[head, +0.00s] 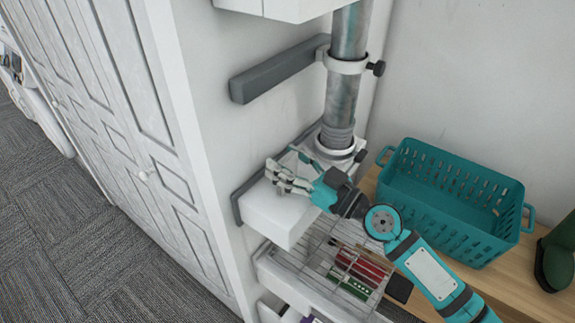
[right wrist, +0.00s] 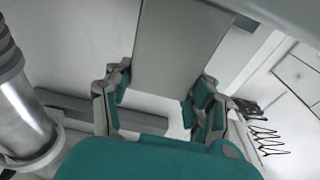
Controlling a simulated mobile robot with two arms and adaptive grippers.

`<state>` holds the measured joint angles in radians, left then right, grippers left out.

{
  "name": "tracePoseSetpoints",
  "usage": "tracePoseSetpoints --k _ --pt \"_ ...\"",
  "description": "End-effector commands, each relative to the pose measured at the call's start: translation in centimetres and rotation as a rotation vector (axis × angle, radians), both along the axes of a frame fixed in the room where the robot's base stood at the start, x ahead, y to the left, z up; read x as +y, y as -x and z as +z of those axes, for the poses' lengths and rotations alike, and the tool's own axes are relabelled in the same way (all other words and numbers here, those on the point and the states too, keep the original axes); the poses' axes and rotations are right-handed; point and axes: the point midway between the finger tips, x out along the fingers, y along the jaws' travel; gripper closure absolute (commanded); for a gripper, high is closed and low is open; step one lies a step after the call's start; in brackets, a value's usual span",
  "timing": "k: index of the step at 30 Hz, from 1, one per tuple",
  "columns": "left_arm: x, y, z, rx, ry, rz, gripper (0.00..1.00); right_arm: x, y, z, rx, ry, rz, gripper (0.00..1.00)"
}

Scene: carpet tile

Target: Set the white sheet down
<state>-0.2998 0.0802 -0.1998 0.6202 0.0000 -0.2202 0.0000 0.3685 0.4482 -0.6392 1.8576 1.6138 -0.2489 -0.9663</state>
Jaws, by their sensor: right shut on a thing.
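My right gripper (head: 282,178) is over a white ledge beside the metal pipe, its fingers pointing left. In the right wrist view the gripper (right wrist: 160,100) has a finger on each side of a flat pale panel, the white sheet (right wrist: 183,45), and is shut on it. The sheet reaches from between the fingers to the top of that view. In the head view I cannot tell the sheet apart from the white surfaces around the fingers. My left gripper is not in view.
The white ledge (head: 277,217) lies under the gripper, with a wire rack (head: 318,268) holding red and green boards below it. The metal pipe (head: 343,95) rises behind. A teal basket (head: 440,225) stands on the wooden top at right. White cabinet doors (head: 130,120) fill the left.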

Motion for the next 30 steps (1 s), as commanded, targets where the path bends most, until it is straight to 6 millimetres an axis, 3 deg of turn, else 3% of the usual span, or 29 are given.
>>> tracePoseSetpoints --k 11,12,17,27,30 --pt "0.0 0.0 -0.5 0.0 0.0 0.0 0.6 0.0 0.0 -0.4 -0.003 0.001 0.0 0.57" --pt "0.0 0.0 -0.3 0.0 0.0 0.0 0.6 0.0 0.0 -0.2 -0.003 0.001 0.0 0.39" --pt "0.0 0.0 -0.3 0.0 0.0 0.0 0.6 0.0 0.0 -0.2 -0.002 0.001 0.0 0.2" --pt "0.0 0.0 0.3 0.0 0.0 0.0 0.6 0.0 0.0 0.4 0.0 0.0 0.0 0.2" --pt "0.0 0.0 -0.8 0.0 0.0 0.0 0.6 -1.1 0.7 -0.5 -0.001 0.002 -0.001 0.2"
